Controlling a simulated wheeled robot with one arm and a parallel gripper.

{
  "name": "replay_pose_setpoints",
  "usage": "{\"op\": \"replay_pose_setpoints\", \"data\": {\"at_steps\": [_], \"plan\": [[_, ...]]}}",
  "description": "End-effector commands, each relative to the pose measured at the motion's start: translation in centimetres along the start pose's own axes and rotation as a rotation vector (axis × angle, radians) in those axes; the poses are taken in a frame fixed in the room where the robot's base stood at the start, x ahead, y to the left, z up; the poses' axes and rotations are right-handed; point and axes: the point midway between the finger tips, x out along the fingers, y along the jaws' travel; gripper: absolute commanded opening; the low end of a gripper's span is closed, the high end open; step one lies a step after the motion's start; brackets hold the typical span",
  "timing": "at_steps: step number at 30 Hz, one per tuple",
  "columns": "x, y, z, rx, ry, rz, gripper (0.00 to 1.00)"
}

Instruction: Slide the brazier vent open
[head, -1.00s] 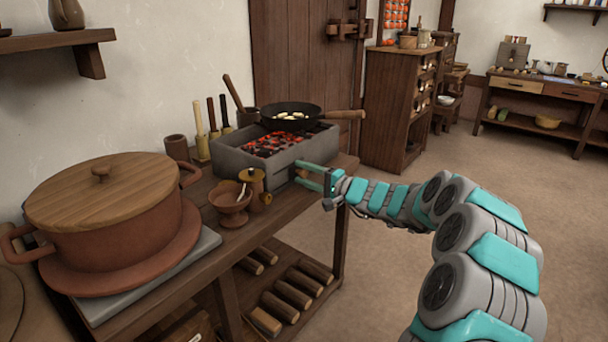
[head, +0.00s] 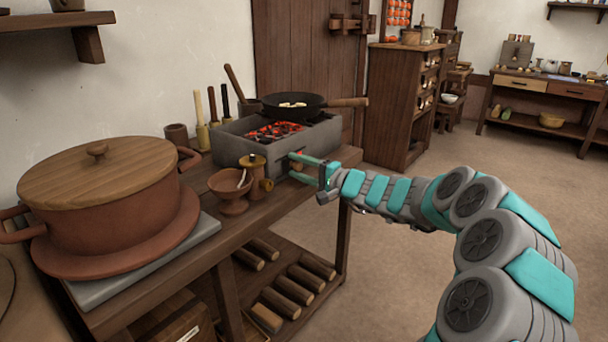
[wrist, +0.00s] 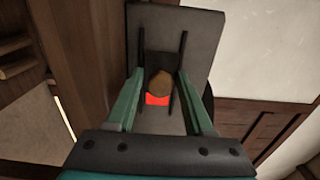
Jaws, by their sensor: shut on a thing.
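The grey stone brazier (head: 232,152) stands on the wooden bench with glowing coals inside. In the wrist view its side face carries the vent, a dark plate (wrist: 161,62) between two dark upright rails. A round brown knob (wrist: 159,83) sits on the plate, and a red glowing opening (wrist: 157,100) shows beside it. My gripper (head: 293,165) reaches the brazier's front side from the right. It also shows in the wrist view (wrist: 160,78), shut on the vent knob, with one teal finger on each side. In the head view my fingers mostly hide the vent.
A black pan (head: 292,105) rests across the brazier, its handle sticking out right. A small clay bowl (head: 232,203), a wooden pot (head: 256,180) and a large lidded pot (head: 105,205) stand left of my gripper. The floor to the right is clear.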

Motion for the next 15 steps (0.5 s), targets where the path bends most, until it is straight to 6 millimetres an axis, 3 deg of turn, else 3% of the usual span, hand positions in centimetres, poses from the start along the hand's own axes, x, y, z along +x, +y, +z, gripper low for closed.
{"op": "replay_pose_setpoints", "data": {"at_steps": [6,15], "plan": [[0.0,0.3,1.6,0.000,0.001,0.001,0.00],[0.0,0.2,2.0,0.000,-0.002,0.004,0.00]]}}
